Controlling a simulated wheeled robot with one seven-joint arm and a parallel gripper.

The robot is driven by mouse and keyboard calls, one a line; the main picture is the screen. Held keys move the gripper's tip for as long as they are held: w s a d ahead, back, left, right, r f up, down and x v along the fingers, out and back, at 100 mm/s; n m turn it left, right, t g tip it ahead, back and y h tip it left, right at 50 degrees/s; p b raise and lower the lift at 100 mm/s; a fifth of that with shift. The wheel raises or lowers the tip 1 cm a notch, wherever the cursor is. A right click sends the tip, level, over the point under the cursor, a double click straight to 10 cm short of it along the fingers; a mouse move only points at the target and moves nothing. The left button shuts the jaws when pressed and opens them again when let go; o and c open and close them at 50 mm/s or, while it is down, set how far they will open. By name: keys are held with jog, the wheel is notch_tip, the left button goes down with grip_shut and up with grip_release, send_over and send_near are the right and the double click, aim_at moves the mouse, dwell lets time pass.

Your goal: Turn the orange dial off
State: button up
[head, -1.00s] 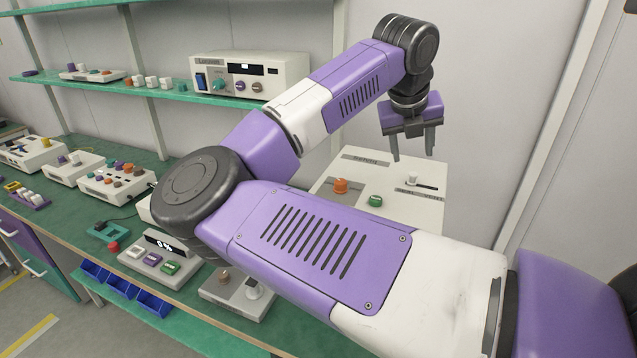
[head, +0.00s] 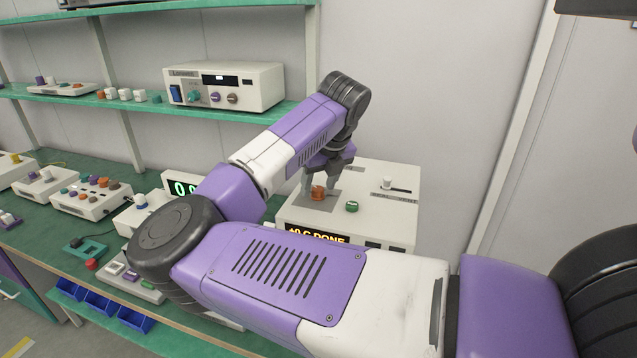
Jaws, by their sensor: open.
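The orange dial (head: 318,193) sits on the top face of a white box-shaped device (head: 391,225), on a grey patch near its left side. My gripper (head: 320,188) is lowered over the dial, with its fingers open and around or right beside it. I cannot tell whether a finger touches the dial. A green knob (head: 352,206) stands to the right of the dial. A white slider knob (head: 387,182) is farther back on the same face.
A white instrument (head: 225,86) with knobs stands on the green shelf (head: 200,106) behind my arm. More knobbed devices (head: 91,197) and blue bins (head: 102,304) are at the left. A wall is close behind the device.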

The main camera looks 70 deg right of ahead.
jog(key=shift+w+f, duration=0.1)
jog(key=shift+f, duration=0.25)
jog(key=shift+d, duration=0.1)
grip_shut()
